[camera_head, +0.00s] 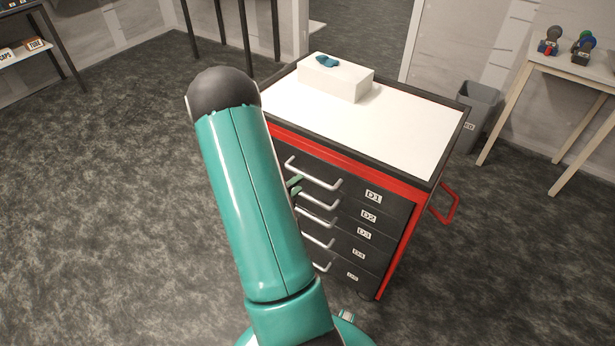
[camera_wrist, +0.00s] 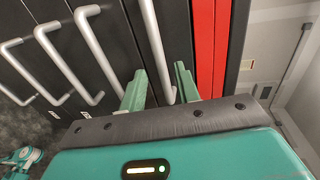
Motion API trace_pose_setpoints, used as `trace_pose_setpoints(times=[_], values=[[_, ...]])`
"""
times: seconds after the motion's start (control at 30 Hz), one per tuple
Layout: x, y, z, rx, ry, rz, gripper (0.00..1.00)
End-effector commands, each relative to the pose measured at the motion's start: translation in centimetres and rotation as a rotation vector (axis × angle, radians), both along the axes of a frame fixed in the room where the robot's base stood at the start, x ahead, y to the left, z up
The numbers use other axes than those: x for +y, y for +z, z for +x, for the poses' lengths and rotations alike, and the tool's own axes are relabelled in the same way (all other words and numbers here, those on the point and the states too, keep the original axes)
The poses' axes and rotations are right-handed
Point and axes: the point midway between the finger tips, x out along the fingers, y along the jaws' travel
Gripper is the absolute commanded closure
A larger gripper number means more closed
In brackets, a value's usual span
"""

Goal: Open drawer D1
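Drawer D1 (camera_head: 354,192) is the top labelled drawer of a dark cabinet with red trim, and its front looks flush with the others. Its pale bar handle (camera_head: 316,181) also shows in the wrist view (camera_wrist: 158,50). My gripper (camera_head: 294,185) is at the left part of this handle. In the wrist view my gripper (camera_wrist: 160,88) has its two green fingers apart, one on each side of the handle bar. A gap shows on both sides, so the fingers are open around the bar, not clamped on it. My arm hides the cabinet's left side in the head view.
Drawers D2 (camera_head: 349,212) and several more lie below, with similar handles. A white box (camera_head: 338,80) with a blue item (camera_head: 327,61) stands on the cabinet top. A grey bin (camera_head: 480,103) and a table (camera_head: 575,70) are at right. Floor in front is clear.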

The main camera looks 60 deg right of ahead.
Motion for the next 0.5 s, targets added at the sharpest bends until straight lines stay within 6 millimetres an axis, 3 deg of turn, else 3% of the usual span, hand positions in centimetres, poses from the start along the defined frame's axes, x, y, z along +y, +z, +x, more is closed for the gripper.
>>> trace_pose_setpoints(times=[0.2,0.5], values=[[-4.0,-0.8,-0.8,0.001,-0.003,0.000,0.68],[-6.2,-1.2,-1.0,0.001,0.001,0.001,0.68]])
